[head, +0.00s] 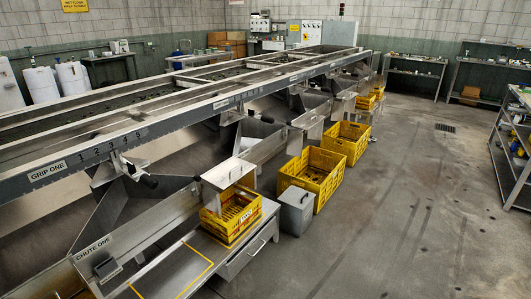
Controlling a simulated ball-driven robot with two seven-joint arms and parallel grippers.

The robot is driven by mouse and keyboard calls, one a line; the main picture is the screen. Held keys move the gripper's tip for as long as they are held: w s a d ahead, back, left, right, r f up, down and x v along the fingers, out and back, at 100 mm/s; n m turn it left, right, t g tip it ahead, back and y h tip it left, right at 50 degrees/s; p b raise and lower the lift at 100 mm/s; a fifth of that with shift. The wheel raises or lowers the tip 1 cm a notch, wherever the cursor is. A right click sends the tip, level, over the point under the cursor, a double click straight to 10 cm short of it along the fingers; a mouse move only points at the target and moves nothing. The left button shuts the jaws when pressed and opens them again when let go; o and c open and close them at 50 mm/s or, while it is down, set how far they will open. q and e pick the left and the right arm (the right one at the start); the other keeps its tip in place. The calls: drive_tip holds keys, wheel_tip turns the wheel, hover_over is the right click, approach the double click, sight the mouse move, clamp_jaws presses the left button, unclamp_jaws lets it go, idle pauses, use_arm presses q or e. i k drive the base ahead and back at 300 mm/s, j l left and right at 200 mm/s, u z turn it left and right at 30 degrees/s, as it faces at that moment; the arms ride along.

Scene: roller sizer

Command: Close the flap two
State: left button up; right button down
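Neither of my grippers is in view. The long metal sizer (190,95) runs from the left edge to the back, with a row of grey chutes along its near side. The nearest carries the label CHUTE ONE (93,246). A plain metal plate (228,173) stands at a chute end, above a yellow crate. A similar plate (309,121) is further back, above the big yellow crates. I see no label reading flap two, and cannot tell which plate is flap two or whether it is open.
A yellow crate (231,231) sits on a metal bench (185,264) with a yellow outline. A grey bin (296,212) and large yellow crates (326,166) (360,128) stand on the floor. The concrete floor (420,210) to the right is clear up to a shelf rack (508,165).

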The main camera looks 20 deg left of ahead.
sight(223, 176)
drive_tip(key=i+l, duration=0.1)
drive_tip(key=i, duration=0.9)
